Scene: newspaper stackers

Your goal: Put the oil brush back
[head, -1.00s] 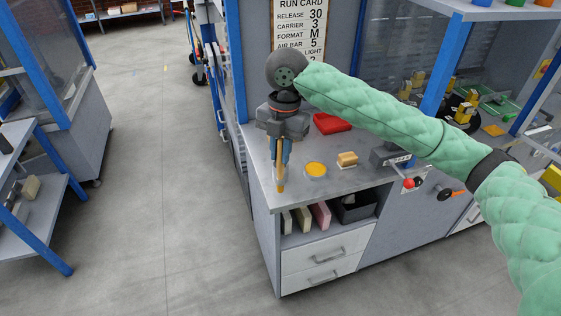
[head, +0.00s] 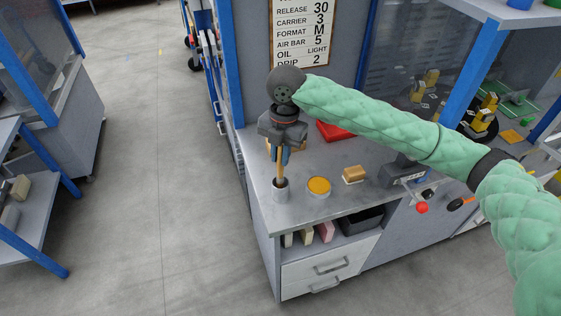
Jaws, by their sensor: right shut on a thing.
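My right gripper (head: 282,155) hangs over the left end of the grey bench and is shut on the oil brush (head: 280,170), a thin upright stick of wood colour. The brush's lower end meets the dark mouth of a small grey cup (head: 280,193) on the bench; its tip is hidden, and I cannot tell how deep it sits. A round tin with a yellow top (head: 319,186) stands just right of the cup. My left gripper is not in view.
A tan block (head: 354,174), a red case (head: 335,131) and a grey device (head: 403,171) are on the bench. A run card (head: 302,35) hangs behind. Shelves and drawers (head: 330,266) lie below.

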